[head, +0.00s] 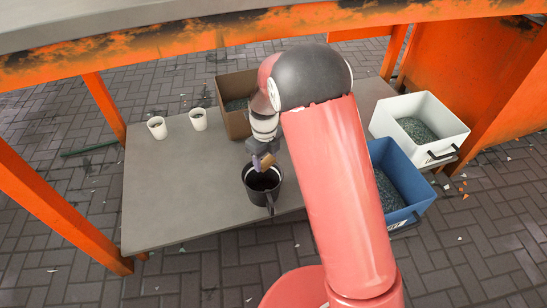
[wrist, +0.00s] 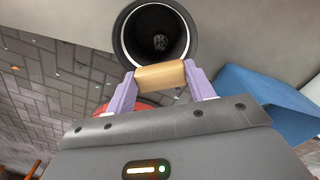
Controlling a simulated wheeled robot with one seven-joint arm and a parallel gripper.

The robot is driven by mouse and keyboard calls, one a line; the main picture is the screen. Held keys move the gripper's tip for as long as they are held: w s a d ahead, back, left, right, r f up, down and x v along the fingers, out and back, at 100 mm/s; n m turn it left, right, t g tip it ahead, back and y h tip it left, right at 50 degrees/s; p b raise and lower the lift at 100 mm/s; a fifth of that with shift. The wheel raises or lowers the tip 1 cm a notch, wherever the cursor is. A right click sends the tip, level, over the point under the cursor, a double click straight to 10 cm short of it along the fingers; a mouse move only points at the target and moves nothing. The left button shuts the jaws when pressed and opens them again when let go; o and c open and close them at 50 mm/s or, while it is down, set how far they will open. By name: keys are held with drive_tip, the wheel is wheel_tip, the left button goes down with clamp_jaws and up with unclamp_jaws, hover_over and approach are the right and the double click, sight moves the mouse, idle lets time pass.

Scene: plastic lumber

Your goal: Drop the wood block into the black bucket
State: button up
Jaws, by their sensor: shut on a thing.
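The wood block (wrist: 161,76) is a small tan piece held between the two purple fingers of my gripper (wrist: 162,85) in the wrist view. In the head view the block (head: 267,160) shows small at the tip of my gripper (head: 261,162). The black bucket (head: 249,185) stands upright on the table near its front edge, with a handle on its near side. My gripper is over the bucket's far rim in the head view. In the wrist view the bucket's round mouth (wrist: 122,38) lies just beyond the block, with something dark and speckled at its bottom.
The grey table (head: 175,200) has free room at left. Two white cups (head: 157,130) (head: 198,121) stand at its back left. A brown box (head: 235,122) is behind my gripper. A blue bin (head: 381,155) and a white bin (head: 455,135) are at right. Orange posts (head: 104,108) frame the table.

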sight(266, 169)
drive_tip(key=shift+f+b, duration=2.1)
drive_tip(key=shift+f, duration=0.85)
drive_tip(key=o, duration=1)
drive_tip(key=shift+o, duration=0.2)
drive_tip(key=shift+r, duration=0.1)
wheel_tip(266, 169, up, 8)
drive_tip(key=shift+f+p, duration=0.15)
drive_tip(key=shift+p, duration=0.75)
